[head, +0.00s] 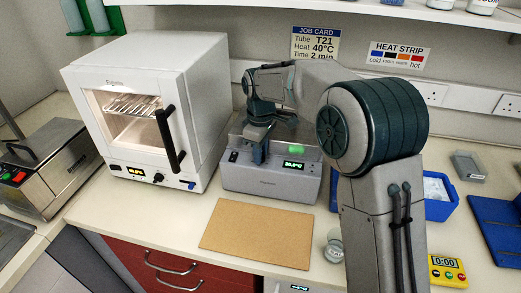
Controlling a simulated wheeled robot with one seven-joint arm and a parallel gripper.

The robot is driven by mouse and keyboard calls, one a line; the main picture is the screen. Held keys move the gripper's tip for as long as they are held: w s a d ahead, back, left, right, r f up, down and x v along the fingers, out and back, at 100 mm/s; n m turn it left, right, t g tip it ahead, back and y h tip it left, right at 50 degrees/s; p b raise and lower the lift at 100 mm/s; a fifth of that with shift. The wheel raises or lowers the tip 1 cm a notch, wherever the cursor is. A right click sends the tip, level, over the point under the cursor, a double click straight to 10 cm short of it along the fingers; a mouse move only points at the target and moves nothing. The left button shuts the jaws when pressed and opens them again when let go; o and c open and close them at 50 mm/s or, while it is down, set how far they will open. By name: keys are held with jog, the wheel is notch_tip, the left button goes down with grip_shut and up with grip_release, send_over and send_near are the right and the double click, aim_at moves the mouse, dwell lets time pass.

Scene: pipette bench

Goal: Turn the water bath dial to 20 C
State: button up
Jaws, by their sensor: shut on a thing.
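The water bath (270,185) is a grey box at the middle of the bench, with a small lit display (293,165) on its front. The digits are too small to read surely. My gripper (259,160) points down at the bath's front panel, just left of the display. It is shut on the water bath dial, which its fingers hide. A small black switch (233,156) shows at the left of the panel. A green glow (297,150) shows above the display.
A white oven (150,110) with a black handle stands close on the left. A brown board (257,233) lies in front of the bath. A blue container (438,208) and a yellow timer (447,270) are at the right, beyond my arm. A job card (315,44) reads Heat 40°C.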

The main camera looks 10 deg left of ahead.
jog(key=shift+n, duration=1.1)
jog(key=o, duration=1)
jog(key=shift+r, duration=0.1)
jog(key=shift+r+p, duration=0.1)
jog(key=shift+p, duration=0.2)
jog(key=shift+w+r+p, duration=0.1)
jog(key=shift+r+p, duration=0.6)
jog(key=shift+r, duration=0.15)
jog(key=r+p, duration=0.4)
jog(key=r, duration=0.2)
jog(key=shift+s+p, duration=0.2)
jog(key=shift+p, duration=0.15)
